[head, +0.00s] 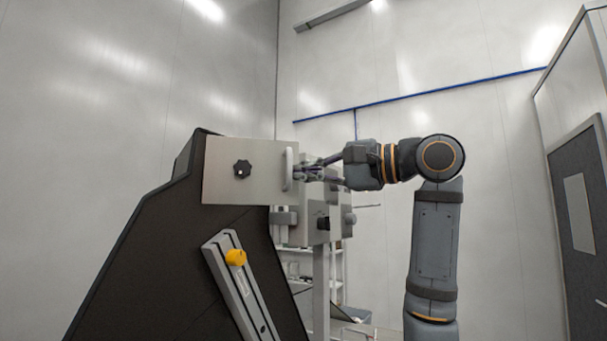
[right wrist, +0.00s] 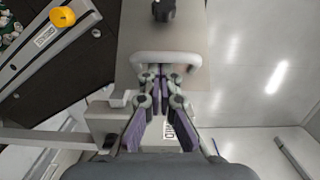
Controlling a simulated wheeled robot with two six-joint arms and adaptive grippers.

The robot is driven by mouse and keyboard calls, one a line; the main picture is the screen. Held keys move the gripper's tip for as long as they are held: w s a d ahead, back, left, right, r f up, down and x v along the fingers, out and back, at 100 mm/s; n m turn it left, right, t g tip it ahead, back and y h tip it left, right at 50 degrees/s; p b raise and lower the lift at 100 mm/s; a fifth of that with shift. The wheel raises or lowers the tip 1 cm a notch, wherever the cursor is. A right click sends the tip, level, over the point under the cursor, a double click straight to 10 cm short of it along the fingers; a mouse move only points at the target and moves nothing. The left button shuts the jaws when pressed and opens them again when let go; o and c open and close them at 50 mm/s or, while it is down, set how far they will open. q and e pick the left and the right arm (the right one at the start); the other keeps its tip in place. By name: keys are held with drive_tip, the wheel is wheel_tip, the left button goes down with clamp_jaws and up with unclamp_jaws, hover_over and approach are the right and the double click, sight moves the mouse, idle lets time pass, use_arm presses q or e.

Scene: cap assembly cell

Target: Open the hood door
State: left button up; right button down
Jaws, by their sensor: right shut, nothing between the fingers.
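The hood door is a flat light-grey panel (head: 222,180) at the top of the dark hood body. It carries a black star knob (head: 242,169) and a pale upright bar handle (head: 288,168) near its right edge. My right gripper (head: 298,173) reaches in from the right with its fingertips at the handle. In the right wrist view the gripper (right wrist: 160,72) is shut, and its tips lie close to the middle of the handle (right wrist: 166,56). Nothing is between the fingers. I cannot tell whether the tips touch the bar. My left gripper is not in view.
The dark hood body (head: 150,255) fills the lower left. A sloped metal rail with a yellow knob (head: 236,257) is mounted on it. Grey boxes on a post (head: 321,225) and a shelf stand behind the gripper. A dark door (head: 578,210) is at the far right.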

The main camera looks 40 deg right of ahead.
drive_tip(key=v, duration=1.2)
